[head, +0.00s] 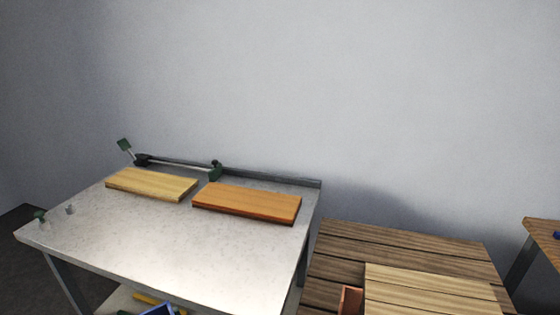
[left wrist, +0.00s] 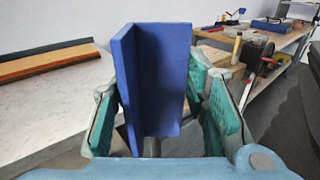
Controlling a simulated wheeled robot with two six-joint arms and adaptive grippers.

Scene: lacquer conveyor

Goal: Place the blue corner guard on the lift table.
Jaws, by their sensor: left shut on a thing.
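The blue corner guard (left wrist: 158,80) is an L-shaped piece standing up between the green-padded fingers of my left gripper (left wrist: 163,115) in the left wrist view. My left gripper is shut on it and holds it over or near a pale tabletop; the gap beneath is not clear. A pale-topped table (head: 150,240) stands at the left of the head view, with a lower shelf. I cannot tell for sure whether it is the lift table.
Slatted wood (head: 410,246) is at right. A bench with a blue box (left wrist: 272,25) stands beyond.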

